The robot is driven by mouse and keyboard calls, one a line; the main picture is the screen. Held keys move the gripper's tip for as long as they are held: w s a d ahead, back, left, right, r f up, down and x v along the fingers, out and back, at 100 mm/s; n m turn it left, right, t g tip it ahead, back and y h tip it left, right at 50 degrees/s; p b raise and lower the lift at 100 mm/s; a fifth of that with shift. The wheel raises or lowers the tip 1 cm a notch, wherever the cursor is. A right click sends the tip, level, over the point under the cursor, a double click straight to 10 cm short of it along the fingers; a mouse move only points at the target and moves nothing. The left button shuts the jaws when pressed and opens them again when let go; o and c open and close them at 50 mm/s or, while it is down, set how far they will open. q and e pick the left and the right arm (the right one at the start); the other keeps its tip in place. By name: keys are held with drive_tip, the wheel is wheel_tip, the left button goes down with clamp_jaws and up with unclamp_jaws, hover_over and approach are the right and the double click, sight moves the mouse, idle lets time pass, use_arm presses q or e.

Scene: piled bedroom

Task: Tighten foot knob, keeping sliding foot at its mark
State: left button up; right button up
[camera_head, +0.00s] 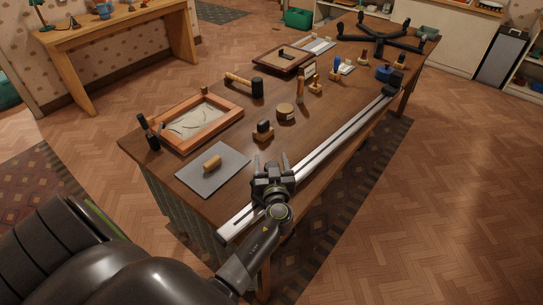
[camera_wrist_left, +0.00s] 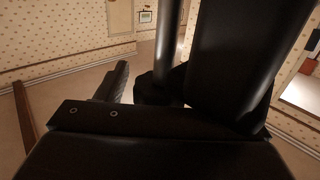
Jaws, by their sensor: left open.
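A long pale metal rail (camera_head: 330,143) lies along the near right edge of the brown table. A dark block (camera_head: 390,89) sits on the rail toward its far end; it may be the sliding foot, but its knob and mark are too small to make out. My left gripper (camera_head: 271,158) is open over the near part of the rail, its fingers apart and pointing away from me. I cannot tell whether it touches the rail. In the left wrist view, large dark shapes (camera_wrist_left: 230,60) fill much of the picture, and no knob can be made out. My right gripper is not in view.
The table (camera_head: 225,123) holds a grey mat (camera_head: 200,180) with a wooden piece, a framed panel (camera_head: 232,111), a mallet (camera_head: 257,88), a dark-topped block (camera_head: 263,128), a round wooden disc (camera_head: 285,112) and a black star-shaped base (camera_head: 380,38). Open floor (camera_head: 450,190) lies to the right.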

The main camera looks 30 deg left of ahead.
use_arm(q)
drive_tip(key=shift+s, duration=0.1)
drive_tip(key=c, duration=1)
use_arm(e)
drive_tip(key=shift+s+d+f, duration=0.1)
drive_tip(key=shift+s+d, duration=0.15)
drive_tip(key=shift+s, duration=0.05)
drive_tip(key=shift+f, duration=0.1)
